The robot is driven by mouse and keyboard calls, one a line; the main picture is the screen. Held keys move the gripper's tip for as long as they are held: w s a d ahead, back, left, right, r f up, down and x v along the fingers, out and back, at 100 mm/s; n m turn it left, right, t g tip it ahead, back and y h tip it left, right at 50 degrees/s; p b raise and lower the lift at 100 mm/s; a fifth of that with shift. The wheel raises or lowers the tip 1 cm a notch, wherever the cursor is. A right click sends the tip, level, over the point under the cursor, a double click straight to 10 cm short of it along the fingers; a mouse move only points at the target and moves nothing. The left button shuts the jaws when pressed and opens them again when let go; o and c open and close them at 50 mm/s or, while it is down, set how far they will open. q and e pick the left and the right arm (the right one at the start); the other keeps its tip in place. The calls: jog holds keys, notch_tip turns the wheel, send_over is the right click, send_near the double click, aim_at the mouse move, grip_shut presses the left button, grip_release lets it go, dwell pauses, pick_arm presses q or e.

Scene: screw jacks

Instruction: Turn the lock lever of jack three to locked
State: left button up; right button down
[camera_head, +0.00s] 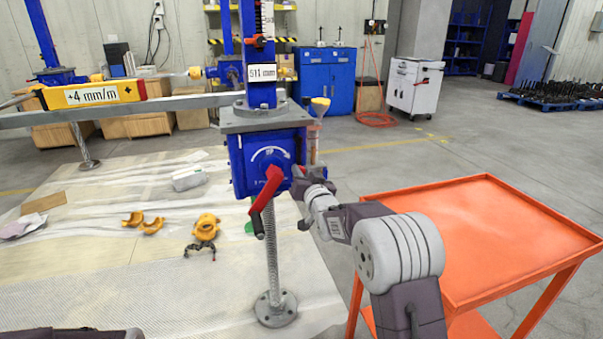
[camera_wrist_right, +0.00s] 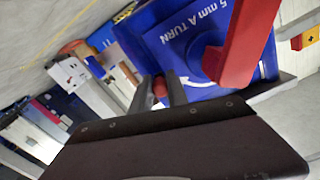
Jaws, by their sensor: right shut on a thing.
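A blue jack (camera_head: 270,160) stands in the middle of the head view, on a threaded screw with a round foot. A red crank (camera_head: 265,196) hangs tilted on its front face, and it also shows large in the right wrist view (camera_wrist_right: 240,40). My right gripper (camera_head: 302,178) is at the right side of the jack's blue housing. In the right wrist view its fingers (camera_wrist_right: 168,92) are shut on a small red end (camera_wrist_right: 160,87), which looks like the lock lever. The fingers hide most of the lever, so its position is unclear. My left gripper is not seen.
An orange table (camera_head: 480,225) stands close at the right, its top empty. A yellow level (camera_head: 90,93) marked +4 mm/m lies on the grey beam (camera_head: 190,103) at left. Orange clamps (camera_head: 205,227) lie on the floor sheet. A display (camera_head: 260,71) reads 511 mm.

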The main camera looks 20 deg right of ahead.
jog(key=shift+d, duration=0.15)
jog(key=d+r+n, duration=0.8)
jog(key=r+n, duration=0.1)
jog(key=n, duration=0.9)
jog(key=shift+w+d+p, duration=0.15)
jog(key=shift+d+p, duration=0.15)
jog(key=shift+p, duration=0.05)
jog(key=shift+r, duration=0.15)
jog(key=c, duration=1.3)
grip_release()
jog(key=shift+f, duration=0.2)
